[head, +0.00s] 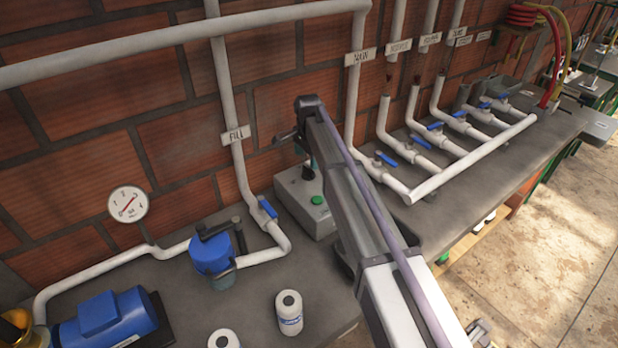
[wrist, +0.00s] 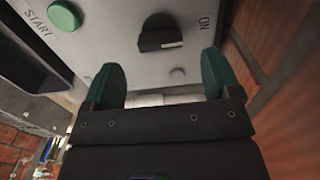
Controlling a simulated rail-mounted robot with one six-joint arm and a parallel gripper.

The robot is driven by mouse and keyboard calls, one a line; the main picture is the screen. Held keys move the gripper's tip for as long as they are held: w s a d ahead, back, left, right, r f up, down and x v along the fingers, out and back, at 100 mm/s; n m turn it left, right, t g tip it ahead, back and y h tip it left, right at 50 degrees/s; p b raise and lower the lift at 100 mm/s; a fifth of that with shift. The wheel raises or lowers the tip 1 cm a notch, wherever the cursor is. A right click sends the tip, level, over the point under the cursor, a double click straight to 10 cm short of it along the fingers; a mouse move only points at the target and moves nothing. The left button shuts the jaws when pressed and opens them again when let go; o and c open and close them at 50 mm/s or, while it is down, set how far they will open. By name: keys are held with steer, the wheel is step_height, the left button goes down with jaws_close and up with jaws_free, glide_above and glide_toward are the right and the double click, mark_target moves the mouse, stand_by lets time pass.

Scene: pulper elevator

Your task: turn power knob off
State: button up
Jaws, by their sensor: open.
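The grey control box (head: 292,205) stands on the bench against the brick wall. In the wrist view its panel (wrist: 112,35) fills the top, with the black power knob (wrist: 160,32) near the middle. A pale mark on the knob points to the right, and an "ON" label (wrist: 205,22) is printed to its right. My gripper (wrist: 161,76) is open and empty, its two green fingers spread below the knob in the picture and apart from it.
A green button (head: 318,200) is on the box; it also shows beside "START" in the wrist view (wrist: 64,15). Blue-handled valves and white pipes (head: 478,155) run to the right. A blue pump (head: 108,320) and white bottles (head: 289,312) stand on the bench.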

mark_target(309, 168)
step_height(309, 168, down, 6)
steer(key=b, duration=0.3)
steer(key=shift+r+b, duration=0.15)
steer(key=shift+b, duration=0.2)
steer(key=shift+r, duration=0.15)
steer(key=shift+d, duration=0.1)
steer(key=c, duration=0.9)
